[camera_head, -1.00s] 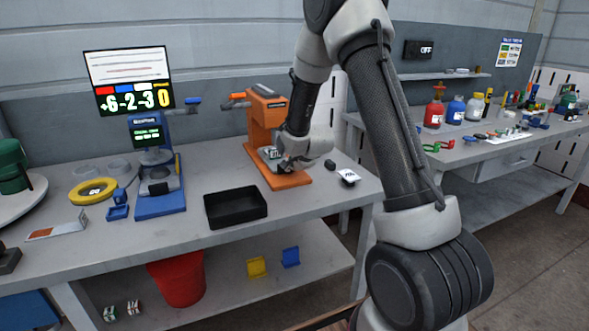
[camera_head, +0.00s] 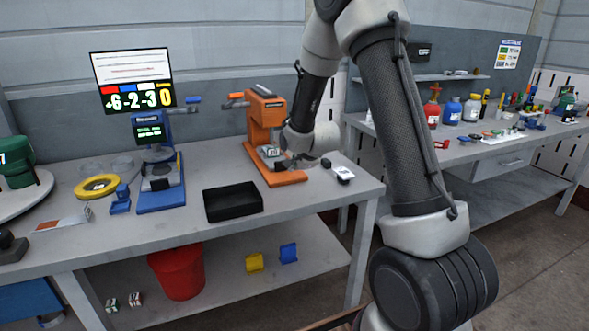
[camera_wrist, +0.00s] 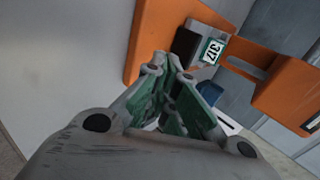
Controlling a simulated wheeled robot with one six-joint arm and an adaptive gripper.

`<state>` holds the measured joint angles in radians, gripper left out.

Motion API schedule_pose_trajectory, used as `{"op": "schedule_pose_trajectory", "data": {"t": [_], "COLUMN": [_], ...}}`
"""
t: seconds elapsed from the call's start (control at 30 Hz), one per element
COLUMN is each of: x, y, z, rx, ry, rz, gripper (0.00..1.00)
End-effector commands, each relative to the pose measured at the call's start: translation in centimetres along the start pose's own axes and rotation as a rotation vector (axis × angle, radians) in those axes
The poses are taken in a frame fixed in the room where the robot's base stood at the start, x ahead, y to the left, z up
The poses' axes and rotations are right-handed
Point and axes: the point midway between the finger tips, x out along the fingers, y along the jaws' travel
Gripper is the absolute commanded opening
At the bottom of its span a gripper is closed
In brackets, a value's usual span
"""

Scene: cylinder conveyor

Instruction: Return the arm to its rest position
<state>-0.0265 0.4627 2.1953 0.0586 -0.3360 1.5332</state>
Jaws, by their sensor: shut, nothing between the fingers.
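My arm reaches over the workbench, and my gripper (camera_head: 286,163) is in front of the orange press (camera_head: 264,118) and just above the right part of its base. In the wrist view my gripper's green-padded fingers (camera_wrist: 172,75) are closed together with nothing between them. My wrist partly hides the press base in the head view.
A black tray (camera_head: 233,214) lies at the bench's front. A blue machine (camera_head: 160,185), a yellow ring (camera_head: 97,186) and a green device (camera_head: 18,170) stand to the left. A small white-topped item (camera_head: 343,172) lies right of my gripper. A red bin (camera_head: 178,285) sits below.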

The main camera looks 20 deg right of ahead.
Motion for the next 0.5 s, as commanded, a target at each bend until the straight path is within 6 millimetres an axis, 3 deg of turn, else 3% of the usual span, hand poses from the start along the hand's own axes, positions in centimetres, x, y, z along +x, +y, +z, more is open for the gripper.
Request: {"op": "schedule_pose_trajectory", "data": {"t": [0.3, 0.5], "x": [-5.0, -6.5], "y": [0.0, 0.0], "z": [0.0, 0.0], "rx": [0.001, 0.001], "ry": [0.000, 0.000], "rz": [-0.002, -0.001], "gripper": [0.00, 0.00]}}
